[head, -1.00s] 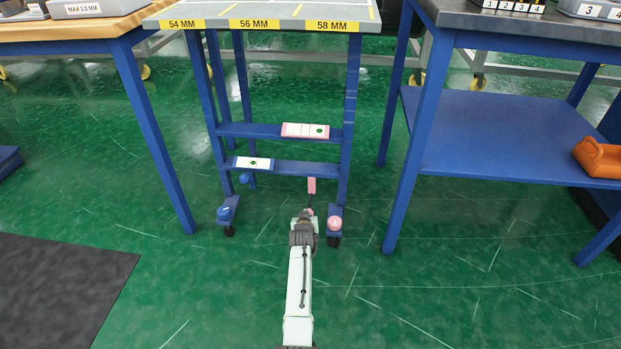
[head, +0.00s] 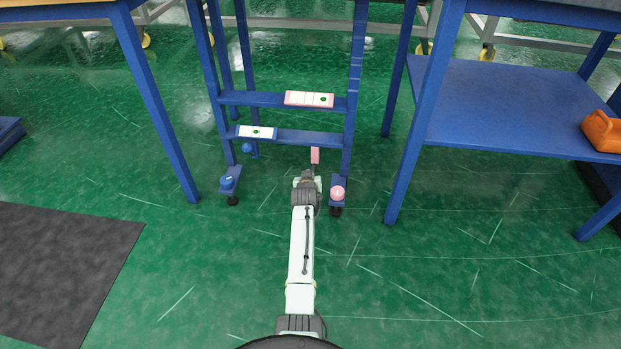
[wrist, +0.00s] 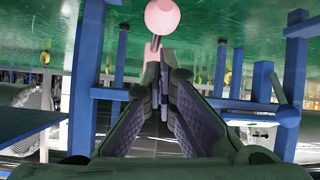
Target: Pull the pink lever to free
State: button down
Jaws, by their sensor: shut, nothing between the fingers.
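A flat pink lever piece (head: 315,155) stands upright low under the blue-legged stand, left of its right front leg. A round pink knob (head: 337,193) sits on the right front caster. My gripper (head: 311,173) is low near the floor, just in front of the flat pink piece and left of the knob. In the wrist view my gripper (wrist: 165,58) is shut and empty. The pink lever piece (wrist: 151,52) shows right at the fingertips and is partly hidden by them; I cannot tell whether they touch. The pink knob (wrist: 165,16) is beyond the tips.
Two blue crossbars hold a pink-edged label (head: 309,99) and a white label (head: 257,132). A blue knob (head: 228,183) is on the left front caster. A blue-shelved table (head: 520,115) stands right, and a dark mat (head: 60,260) lies left. Green floor in front is clear.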

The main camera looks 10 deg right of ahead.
jog(key=shift+r, duration=2.7)
